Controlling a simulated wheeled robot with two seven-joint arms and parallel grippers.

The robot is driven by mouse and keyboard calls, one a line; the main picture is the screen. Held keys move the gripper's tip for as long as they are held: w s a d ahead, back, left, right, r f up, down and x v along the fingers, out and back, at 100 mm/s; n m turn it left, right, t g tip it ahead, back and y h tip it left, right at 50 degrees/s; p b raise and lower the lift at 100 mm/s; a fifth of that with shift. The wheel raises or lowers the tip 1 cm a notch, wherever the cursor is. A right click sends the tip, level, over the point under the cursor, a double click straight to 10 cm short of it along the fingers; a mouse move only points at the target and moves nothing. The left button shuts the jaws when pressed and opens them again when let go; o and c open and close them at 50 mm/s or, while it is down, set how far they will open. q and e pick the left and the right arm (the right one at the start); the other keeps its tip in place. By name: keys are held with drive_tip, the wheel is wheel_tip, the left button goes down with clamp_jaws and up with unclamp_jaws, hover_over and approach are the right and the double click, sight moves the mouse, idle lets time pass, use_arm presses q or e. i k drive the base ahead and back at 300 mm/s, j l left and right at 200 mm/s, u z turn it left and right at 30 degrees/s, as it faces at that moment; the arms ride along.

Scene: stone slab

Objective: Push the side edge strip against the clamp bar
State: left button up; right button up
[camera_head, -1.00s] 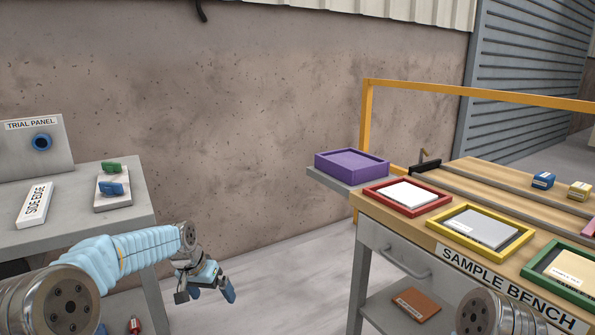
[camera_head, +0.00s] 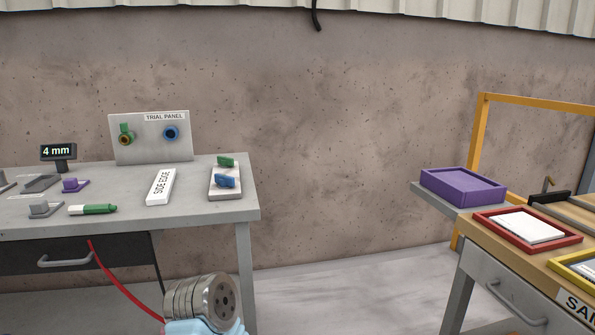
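A white block labelled SIDE EDGE (camera_head: 161,187) lies on the grey table at the left, with its long side running away from me. Whether this is the side edge strip or only a label I cannot tell. I cannot clearly make out a clamp bar; a dark block with an upright brass-coloured handle (camera_head: 549,184) stands on the sample bench at the right edge. One of my arm joints shows at the bottom, but neither gripper is in view.
The grey table (camera_head: 120,216) also holds a trial panel (camera_head: 150,137), a plate with green and blue clips (camera_head: 225,182), a green marker (camera_head: 93,209) and a 4 mm display (camera_head: 58,153). A red cable hangs in front. A purple tray (camera_head: 463,189) and red tray (camera_head: 527,228) are right.

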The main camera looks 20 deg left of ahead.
sight(159, 192)
drive_tip(key=u, duration=1.5)
drive_tip(key=j, duration=0.85)
